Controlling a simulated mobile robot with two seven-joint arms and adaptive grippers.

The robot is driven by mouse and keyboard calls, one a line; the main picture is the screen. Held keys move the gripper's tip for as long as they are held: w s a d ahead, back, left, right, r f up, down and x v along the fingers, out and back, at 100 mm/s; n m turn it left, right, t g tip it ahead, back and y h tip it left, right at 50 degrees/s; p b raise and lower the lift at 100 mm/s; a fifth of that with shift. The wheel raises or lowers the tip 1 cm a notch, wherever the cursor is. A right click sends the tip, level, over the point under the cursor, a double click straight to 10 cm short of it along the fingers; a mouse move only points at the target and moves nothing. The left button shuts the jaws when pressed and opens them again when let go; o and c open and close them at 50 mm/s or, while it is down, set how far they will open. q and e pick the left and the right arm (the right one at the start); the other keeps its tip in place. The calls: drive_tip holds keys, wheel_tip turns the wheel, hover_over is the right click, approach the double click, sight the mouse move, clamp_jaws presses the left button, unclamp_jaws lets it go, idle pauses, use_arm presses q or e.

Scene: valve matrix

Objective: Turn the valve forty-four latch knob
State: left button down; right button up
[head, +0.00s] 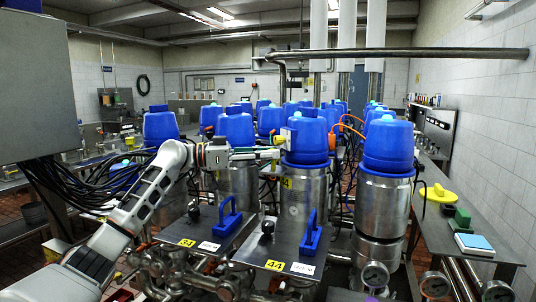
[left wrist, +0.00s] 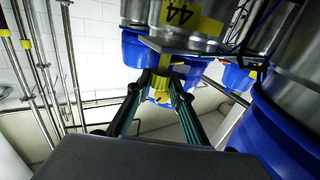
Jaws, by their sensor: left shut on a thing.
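Valve forty-four has a blue head (head: 308,138) on a steel body (head: 305,195). A yellow 44 label shows on the body in the left wrist view (left wrist: 182,14). The yellow latch knob (left wrist: 161,86) sits below the label in that view, in front of a blue head. My left gripper (head: 274,153) reaches the left side of the valve head. In the left wrist view its two fingers (left wrist: 161,92) are shut on the knob, one on each side. My right gripper is in neither view.
Another blue-headed valve (head: 388,147) stands close on the right, and one (head: 236,133) stands behind my left wrist. Metal plates with blue handles (head: 312,232) lie in front. A side bench (head: 470,220) holds a yellow item (head: 437,194) and a light-blue pad (head: 474,242).

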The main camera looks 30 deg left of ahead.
use_arm(q)
drive_tip(key=shift+w+a+m+g+h, duration=0.1)
drive_tip(key=shift+w+m+g+h, duration=0.05)
drive_tip(key=shift+m+g+h, duration=1.05)
drive_tip(key=shift+g, duration=0.4)
drive_tip(key=shift+f, duration=0.15)
drive_tip(key=c, duration=1.8)
unclamp_jaws()
drive_tip(key=shift+t+y, duration=0.3)
drive_tip(key=shift+t, duration=0.1)
